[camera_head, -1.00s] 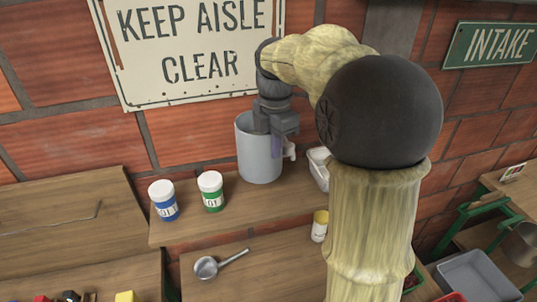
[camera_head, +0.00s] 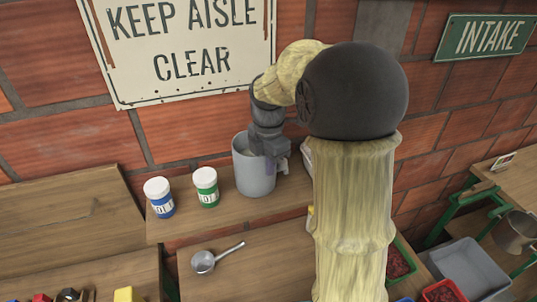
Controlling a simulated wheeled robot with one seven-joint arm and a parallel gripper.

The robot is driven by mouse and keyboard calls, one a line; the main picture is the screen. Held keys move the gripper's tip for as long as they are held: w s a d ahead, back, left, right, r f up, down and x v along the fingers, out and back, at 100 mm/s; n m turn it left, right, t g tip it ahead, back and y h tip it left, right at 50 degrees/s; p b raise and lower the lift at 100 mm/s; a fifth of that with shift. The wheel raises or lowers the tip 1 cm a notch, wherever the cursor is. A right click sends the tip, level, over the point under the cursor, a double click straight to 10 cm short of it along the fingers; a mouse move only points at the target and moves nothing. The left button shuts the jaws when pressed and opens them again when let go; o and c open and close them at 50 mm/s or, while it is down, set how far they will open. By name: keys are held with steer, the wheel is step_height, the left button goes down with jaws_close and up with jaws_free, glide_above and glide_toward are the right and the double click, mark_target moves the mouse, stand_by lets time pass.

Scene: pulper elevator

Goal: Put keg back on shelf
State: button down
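The keg (camera_head: 254,178) is a grey cylinder with a small pale tap on its right side. It is upright at the right part of the upper wooden shelf (camera_head: 225,213). Its base appears to be at or just above the shelf surface; I cannot tell whether it touches. My gripper (camera_head: 270,160) reaches down over the keg's right upper side and rim, and appears closed on it. The fingertips are partly hidden against the keg.
A blue jar (camera_head: 160,198) and a green jar (camera_head: 206,188) stand left of the keg. A white container (camera_head: 307,156) is behind my arm on the right. A ladle (camera_head: 205,262) lies on the lower surface. A brick wall is close behind.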

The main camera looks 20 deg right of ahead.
stand_by(0.3)
steer(key=c, duration=2.1)
jaws_free()
steer(key=shift+f, duration=0.15)
steer(key=o, duration=0.4)
steer(key=shift+s, duration=0.1)
step_height(320, 180, up, 12)
steer(key=shift+r+b, duration=0.2)
steer(key=shift+b, duration=0.55)
